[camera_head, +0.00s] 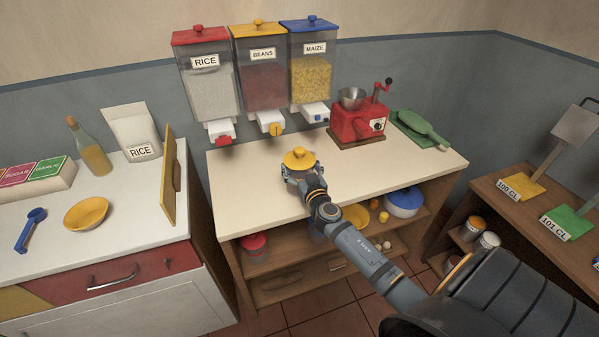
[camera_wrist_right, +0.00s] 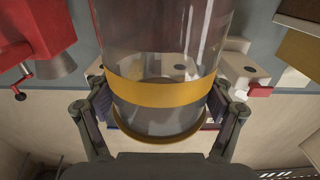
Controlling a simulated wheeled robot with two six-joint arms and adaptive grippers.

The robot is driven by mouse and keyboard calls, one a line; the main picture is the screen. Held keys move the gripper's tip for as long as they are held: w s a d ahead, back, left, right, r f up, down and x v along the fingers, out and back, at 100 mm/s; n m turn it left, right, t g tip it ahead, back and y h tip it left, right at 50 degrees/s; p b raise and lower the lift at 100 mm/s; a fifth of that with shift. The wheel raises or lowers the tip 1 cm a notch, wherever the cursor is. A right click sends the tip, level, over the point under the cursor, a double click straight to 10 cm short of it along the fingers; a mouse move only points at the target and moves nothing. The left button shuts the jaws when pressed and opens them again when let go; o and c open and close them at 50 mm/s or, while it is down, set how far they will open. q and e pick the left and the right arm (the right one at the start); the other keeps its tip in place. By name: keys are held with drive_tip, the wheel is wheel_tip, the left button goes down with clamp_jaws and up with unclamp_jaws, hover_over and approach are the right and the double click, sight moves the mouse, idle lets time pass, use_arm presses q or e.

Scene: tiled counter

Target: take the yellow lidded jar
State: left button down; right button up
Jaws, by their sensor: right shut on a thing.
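The yellow lidded jar (camera_head: 299,157) is at the counter's front middle in the head view; mostly its yellow lid with a knob shows there. My right gripper (camera_head: 301,176) is at the jar, just below the lid. In the right wrist view the jar (camera_wrist_right: 160,93) is clear, with a yellow band, and looks empty. The fingers of my right gripper (camera_wrist_right: 158,118) are shut on it, one on each side. The arm and gripper hide the jar's lower part in the head view, so I cannot tell whether it touches the counter. My left gripper is out of view.
Rice (camera_head: 211,88), beans (camera_head: 264,82) and maize (camera_head: 312,75) dispensers hang behind the jar. The counter (camera_head: 238,180) left of the jar is clear. Shelves with pots lie below.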

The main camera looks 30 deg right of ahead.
sight(299, 149)
wheel_tip(299, 149, up, 8)
drive_tip(key=p, duration=0.3)
drive_tip(key=shift+p, duration=0.4)
wheel_tip(299, 149, up, 10)
drive_tip(key=p, duration=0.1)
